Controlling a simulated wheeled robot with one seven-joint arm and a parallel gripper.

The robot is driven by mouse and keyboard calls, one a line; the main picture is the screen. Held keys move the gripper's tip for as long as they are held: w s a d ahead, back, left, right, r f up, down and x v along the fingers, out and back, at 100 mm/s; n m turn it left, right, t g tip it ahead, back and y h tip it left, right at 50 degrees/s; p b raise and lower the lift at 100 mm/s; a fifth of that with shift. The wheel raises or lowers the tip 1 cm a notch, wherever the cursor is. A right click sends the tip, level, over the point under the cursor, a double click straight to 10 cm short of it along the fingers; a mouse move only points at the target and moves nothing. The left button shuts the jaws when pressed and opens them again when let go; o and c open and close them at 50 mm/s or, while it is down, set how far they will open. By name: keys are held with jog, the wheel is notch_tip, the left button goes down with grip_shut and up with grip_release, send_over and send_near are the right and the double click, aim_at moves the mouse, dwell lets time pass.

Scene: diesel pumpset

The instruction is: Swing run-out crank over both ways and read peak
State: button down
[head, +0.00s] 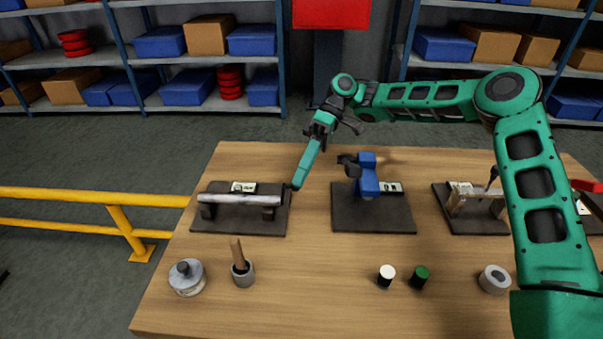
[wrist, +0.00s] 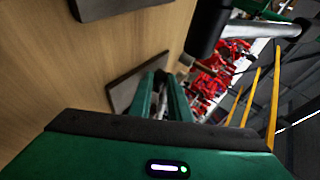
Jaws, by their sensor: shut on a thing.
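A pale grey shaft (head: 238,198) lies level across two supports on a dark base plate (head: 240,224) at the left of the bench. A small cream dial or card (head: 243,187) shows behind it. My gripper (head: 296,184) reaches down to the shaft's right end, its fingers shut; it also shows in the wrist view (wrist: 162,80). A small piece lies between the fingers, mostly hidden; the crank grip cannot be made out clearly. The dial's reading is too small to tell.
A grey pot (head: 243,273) and round weight (head: 187,277) stand in front. A yellow rail (head: 90,194) runs left.

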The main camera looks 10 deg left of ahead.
jog(key=shift+a+f, duration=0.1)
dwell(0.5)
jog(key=c, duration=1.6)
grip_release()
jog(key=shift+c, duration=0.2)
jog(key=v, duration=0.7)
jog(key=shift+w, duration=0.4)
